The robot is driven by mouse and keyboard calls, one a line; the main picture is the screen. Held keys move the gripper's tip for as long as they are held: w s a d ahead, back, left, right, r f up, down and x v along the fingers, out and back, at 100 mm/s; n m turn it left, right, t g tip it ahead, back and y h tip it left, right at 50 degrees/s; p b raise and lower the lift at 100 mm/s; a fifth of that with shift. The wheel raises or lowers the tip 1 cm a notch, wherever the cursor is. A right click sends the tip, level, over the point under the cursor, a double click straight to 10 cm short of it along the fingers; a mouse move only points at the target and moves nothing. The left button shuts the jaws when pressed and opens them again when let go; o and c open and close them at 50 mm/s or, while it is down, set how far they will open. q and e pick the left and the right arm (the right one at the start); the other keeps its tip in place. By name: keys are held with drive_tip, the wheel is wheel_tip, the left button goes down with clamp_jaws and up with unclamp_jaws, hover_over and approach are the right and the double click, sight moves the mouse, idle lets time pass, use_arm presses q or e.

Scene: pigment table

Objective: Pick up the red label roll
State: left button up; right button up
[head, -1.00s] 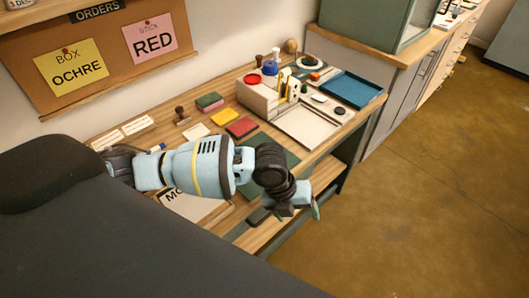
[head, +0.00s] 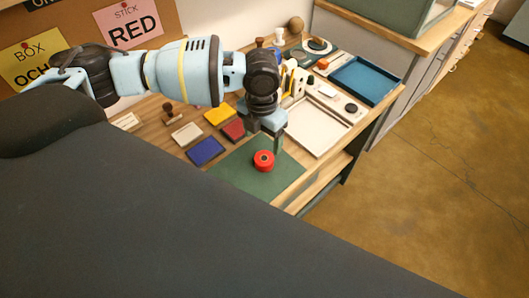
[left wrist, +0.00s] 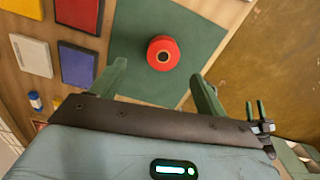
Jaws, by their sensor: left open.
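The red label roll (head: 263,160) stands on the green mat (head: 228,178) near the table's front edge. It is a short red cylinder with a dark centre hole. My left gripper (head: 264,138) is over the mat, right by the roll, with its fingers pointing down. In the left wrist view the roll (left wrist: 163,53) shows from above, between and slightly beyond the spread green fingertips (left wrist: 159,70). The left gripper is open and holds nothing. A small pair of green prongs at the right of the left wrist view looks like my right gripper (left wrist: 256,110); its opening is unclear.
Yellow (head: 219,115), dark red (head: 234,131), blue (head: 206,151) and whitish (head: 186,135) blocks lie left of the mat. A pale tray (head: 318,135) and a blue tray (head: 389,83) are to the right. A wooden-handled stamp (head: 168,112) stands at the back left.

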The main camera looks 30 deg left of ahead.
sight(264, 157)
use_arm(q)
drive_tip(key=shift+s+d+f, duration=0.15)
drive_tip(key=shift+s+f, duration=0.1)
drive_tip(key=shift+f, duration=0.05)
wheel_tip(264, 157, down, 2)
drive_tip(key=shift+w, duration=0.1)
drive_tip(key=shift+d+f, duration=0.1)
drive_tip(key=shift+f, duration=2.45)
drive_tip(key=c, duration=1.1)
